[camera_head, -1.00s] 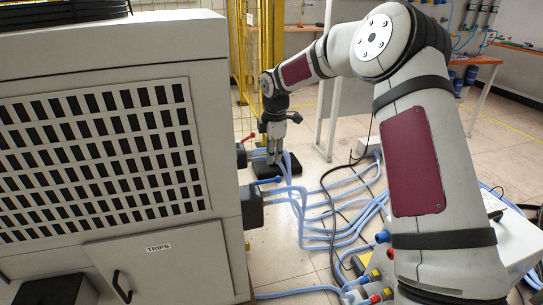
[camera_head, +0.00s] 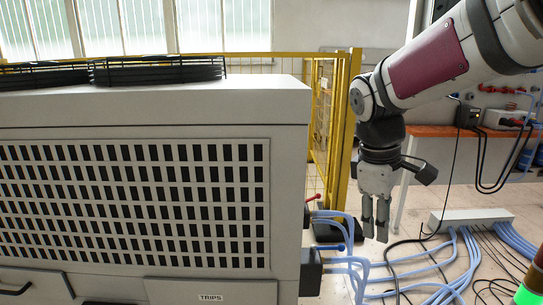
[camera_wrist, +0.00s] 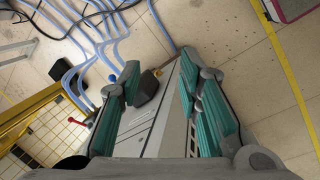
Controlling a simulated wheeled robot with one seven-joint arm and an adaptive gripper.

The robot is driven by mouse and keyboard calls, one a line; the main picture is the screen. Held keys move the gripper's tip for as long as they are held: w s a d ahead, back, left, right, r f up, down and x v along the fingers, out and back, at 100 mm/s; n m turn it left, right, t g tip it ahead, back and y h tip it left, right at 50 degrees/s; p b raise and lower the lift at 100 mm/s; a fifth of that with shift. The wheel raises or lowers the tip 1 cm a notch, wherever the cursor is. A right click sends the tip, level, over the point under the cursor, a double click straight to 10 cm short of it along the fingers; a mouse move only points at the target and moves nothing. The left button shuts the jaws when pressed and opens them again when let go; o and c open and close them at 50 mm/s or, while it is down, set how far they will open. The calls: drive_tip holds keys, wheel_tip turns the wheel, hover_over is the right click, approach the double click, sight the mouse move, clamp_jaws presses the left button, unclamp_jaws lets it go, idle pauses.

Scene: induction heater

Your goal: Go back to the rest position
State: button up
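My gripper (camera_head: 375,236) hangs pointing down in the head view, to the right of the grey heater cabinet (camera_head: 285,160). Its two fingers are apart with nothing between them, and it stands clear of the cabinet's side. In the wrist view, the teal-padded fingers of my gripper (camera_wrist: 160,80) are spread, with the floor and grey parts showing behind the gap. On the cabinet's right side, a red-handled valve (camera_head: 312,199) and a blue-handled valve (camera_head: 330,248) show to the left of the gripper in the head view.
Light-blue hoses (camera_head: 430,282) run from the cabinet's side across the floor below my gripper. A yellow fence (camera_head: 345,130) stands behind. An orange-topped bench (camera_head: 435,131) is at the right.

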drive_tip(key=s+a+f+m+y, duration=0.15)
drive_tip(key=s+m, duration=0.85)
drive_tip(key=s, duration=2)
wheel_tip(320, 180, up, 23)
drive_tip(key=t+p, duration=0.3)
drive_tip(key=p, duration=1.9)
drive_tip(key=shift+w+d+y, duration=0.15)
drive_tip(key=shift+w+y, duration=0.05)
drive_tip(key=shift+y, duration=0.25)
drive_tip(key=shift+w, duration=0.15)
